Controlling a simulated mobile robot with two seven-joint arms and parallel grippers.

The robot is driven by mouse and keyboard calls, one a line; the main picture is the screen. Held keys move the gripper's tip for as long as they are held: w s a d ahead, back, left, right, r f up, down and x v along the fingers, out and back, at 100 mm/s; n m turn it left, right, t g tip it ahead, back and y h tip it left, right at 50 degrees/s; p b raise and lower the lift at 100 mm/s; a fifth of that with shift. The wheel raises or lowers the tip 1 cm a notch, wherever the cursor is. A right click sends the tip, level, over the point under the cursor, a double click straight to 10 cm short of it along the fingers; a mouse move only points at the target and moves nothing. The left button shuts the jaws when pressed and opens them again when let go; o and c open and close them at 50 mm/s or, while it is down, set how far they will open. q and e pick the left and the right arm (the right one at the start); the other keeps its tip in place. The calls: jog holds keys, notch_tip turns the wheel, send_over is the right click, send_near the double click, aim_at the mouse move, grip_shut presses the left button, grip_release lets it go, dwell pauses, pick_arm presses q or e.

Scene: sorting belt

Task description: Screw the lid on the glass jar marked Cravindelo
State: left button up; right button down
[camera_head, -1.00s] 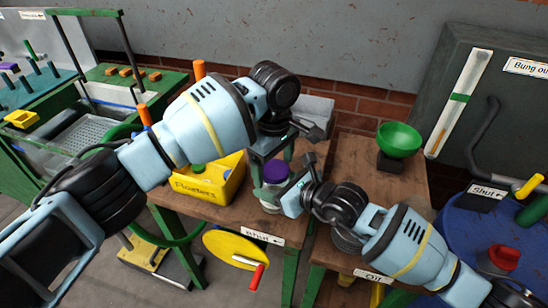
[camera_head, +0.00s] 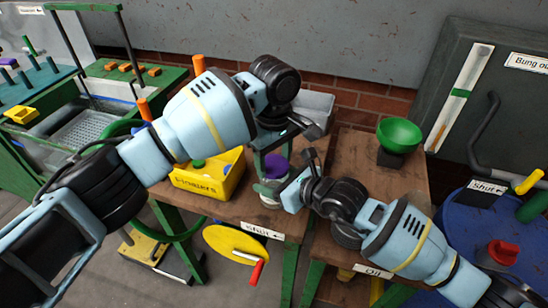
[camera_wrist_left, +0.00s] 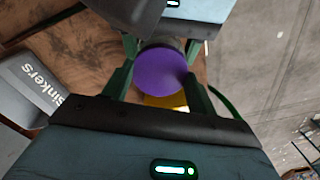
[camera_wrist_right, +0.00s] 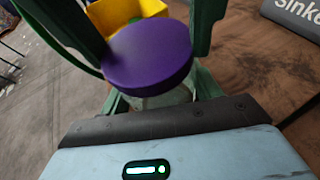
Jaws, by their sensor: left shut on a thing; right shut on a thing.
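The glass jar (camera_head: 268,190) stands on the wooden table in the head view, and its glass also shows below the lid in the right wrist view (camera_wrist_right: 165,99). No name on it is readable. The purple lid (camera_head: 275,166) sits level at the jar's top; I cannot tell how tightly it is seated. My left gripper (camera_wrist_left: 160,80) is above, with its fingers on both sides of the lid and shut on it. My right gripper (camera_wrist_right: 160,94) comes from the right, low at the jar, and is shut on the glass; its fingertips are partly hidden by the lid.
A yellow Floaters box (camera_head: 212,183) stands just left of the jar, and a grey Sinkers bin (camera_wrist_left: 35,88) is behind. A yellow wheel with a red handle (camera_head: 257,275) is at the table's front.

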pick_arm(q)
jog(key=m, duration=0.4)
jog(key=shift+s+m, duration=0.1)
jog(key=shift+m, duration=0.3)
jog(key=m, duration=0.4)
jog(key=o, duration=1.1)
jog(key=shift+d, duration=0.1)
